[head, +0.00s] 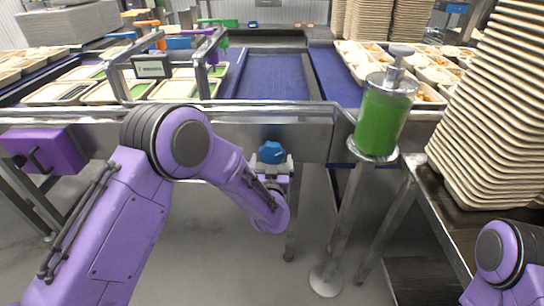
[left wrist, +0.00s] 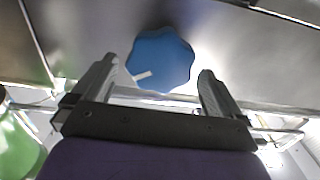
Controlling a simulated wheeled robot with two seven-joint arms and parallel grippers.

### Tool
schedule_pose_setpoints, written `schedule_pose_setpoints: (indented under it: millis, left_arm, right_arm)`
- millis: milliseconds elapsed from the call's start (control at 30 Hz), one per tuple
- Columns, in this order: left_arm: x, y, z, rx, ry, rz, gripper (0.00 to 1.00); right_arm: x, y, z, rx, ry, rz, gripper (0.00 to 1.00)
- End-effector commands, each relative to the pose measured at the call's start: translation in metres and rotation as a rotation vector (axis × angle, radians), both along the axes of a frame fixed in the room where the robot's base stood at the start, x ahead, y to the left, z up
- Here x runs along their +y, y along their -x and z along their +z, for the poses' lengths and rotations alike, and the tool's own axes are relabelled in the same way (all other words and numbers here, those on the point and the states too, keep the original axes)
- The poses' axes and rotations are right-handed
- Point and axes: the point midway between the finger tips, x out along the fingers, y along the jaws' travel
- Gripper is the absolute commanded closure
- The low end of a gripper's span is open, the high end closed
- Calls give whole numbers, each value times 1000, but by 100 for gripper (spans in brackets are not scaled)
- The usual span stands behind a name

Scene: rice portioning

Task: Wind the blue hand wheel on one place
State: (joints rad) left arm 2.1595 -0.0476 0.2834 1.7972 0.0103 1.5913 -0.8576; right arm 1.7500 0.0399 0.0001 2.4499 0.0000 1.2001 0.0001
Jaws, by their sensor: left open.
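The blue hand wheel (head: 271,152) sits on the front steel panel of the conveyor, below the blue belt. In the left wrist view the wheel (left wrist: 160,60) is lobed, with a white mark on its lower left. My left gripper (head: 272,168) is at the wheel, its fingers spread. In the left wrist view the left gripper (left wrist: 158,88) has one finger on each side of the wheel, with a gap to the right finger; whether the left finger touches cannot be told. My right arm shows at the lower right; its gripper is out of view.
A green soap dispenser (head: 382,115) stands on a post right of the wheel. A tall stack of trays (head: 490,130) stands on the right table. The floor below is open.

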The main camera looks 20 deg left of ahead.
Motion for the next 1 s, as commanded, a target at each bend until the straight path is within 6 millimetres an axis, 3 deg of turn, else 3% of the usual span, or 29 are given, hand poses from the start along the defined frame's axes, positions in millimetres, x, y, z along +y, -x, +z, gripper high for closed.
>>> schedule_pose_setpoints:
  millis: [200, 467, 500, 633, 1000]
  left_arm:
    - [9, -28, -1, 1, 1, 1, 0]
    - [10, -31, -1, 2, 0, 0, 0]
    - [10, -31, -1, 2, 0, 0, 3]
    - [10, -31, -1, 2, 0, 0, 44]
    - [10, -31, 0, 17, -54, 0, 44]
  right_arm:
    - [0, 0, 1, 0, 0, 0, 100]
    - [0, 0, 0, 0, 0, 0, 100]
    - [0, 0, 0, 0, 0, 0, 100]
    - [0, 0, 0, 0, 0, 0, 100]
    - [0, 0, 5, 0, 0, 0, 100]
